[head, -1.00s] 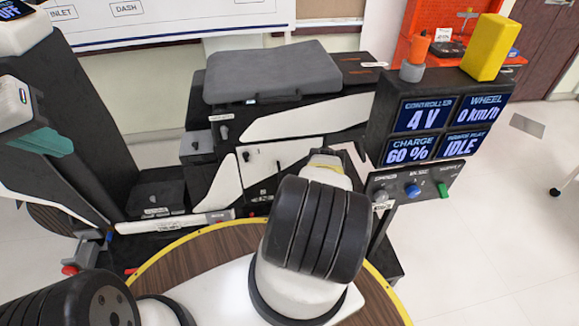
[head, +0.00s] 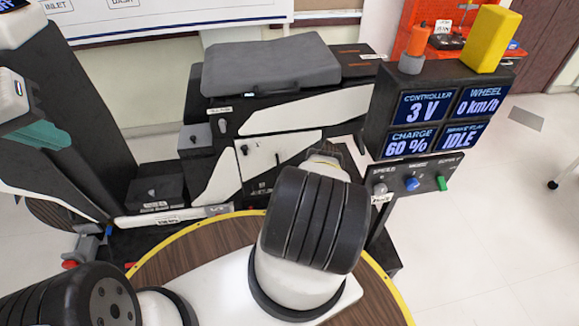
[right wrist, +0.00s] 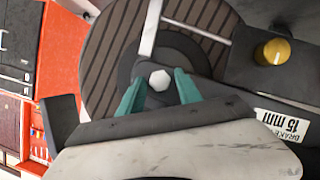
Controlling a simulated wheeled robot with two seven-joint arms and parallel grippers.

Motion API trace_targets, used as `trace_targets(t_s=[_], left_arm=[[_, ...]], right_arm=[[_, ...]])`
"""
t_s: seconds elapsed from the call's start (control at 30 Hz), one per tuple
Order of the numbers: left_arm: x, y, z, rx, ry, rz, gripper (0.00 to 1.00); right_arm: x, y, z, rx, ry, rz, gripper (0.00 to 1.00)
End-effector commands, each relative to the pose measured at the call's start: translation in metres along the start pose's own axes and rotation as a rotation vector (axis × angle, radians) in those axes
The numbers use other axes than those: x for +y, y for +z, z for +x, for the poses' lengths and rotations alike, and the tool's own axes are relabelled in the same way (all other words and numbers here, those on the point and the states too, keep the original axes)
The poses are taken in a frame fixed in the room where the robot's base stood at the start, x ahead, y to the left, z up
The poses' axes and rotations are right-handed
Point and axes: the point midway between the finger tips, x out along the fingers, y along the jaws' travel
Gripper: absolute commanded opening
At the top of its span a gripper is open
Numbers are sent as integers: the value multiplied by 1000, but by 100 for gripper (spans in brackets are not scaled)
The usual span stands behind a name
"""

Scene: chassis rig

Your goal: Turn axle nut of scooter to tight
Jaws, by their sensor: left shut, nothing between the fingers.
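The axle nut is a pale hexagonal head (right wrist: 160,80) at the hub of a dark striped wheel (right wrist: 108,62) in the right wrist view. My right gripper (right wrist: 160,76) has its two teal fingers apart, one on each side of the nut, with a small gap seen on both sides. Whether the fingers reach down to the nut's depth I cannot tell. In the head view my right arm hides the nut and that gripper. The black and white scooter (head: 285,125) stands beyond the arm. My left gripper (head: 40,135) is at the left edge, shut and empty.
A display box (head: 432,110) reads controller 3 V, wheel 0 km/h, charge 60 %, IDLE. A yellow block (head: 490,40) stands on it. A brass-coloured knob (right wrist: 273,52) and a "brake 15 mm" label (right wrist: 290,127) lie right of the wheel.

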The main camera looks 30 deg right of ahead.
Motion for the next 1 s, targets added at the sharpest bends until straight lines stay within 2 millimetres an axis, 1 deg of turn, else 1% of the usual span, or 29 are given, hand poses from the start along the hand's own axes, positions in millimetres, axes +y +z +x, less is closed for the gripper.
trace_targets(t_s=[0.03, 0.1, 0.17, 0.2, 0.57, 0.77, 1.0], left_arm=[[0, 0, 0, 0, 0, 0, 0], [0, 0, 0, 0, 0, 0, 0], [0, 0, 0, 0, 0, 0, 0], [0, 0, 0, 0, 0, 0, 0], [0, 0, 0, 0, 0, 0, 0], [0, 0, 0, 0, 0, 0, 0], [0, 0, 0, 0, 0, 0, 0]], right_arm=[[0, 0, 0, 0, 0, 0, 29], [0, 0, 0, 0, 0, 0, 15], [0, 0, 0, 0, 0, 0, 3], [0, 0, 0, 0, 0, 0, 0], [1, 0, 0, 0, -17, 38, 0], [2, 0, 0, 0, -58, 140, 0], [4, 1, 0, 1, -138, 336, 0]])
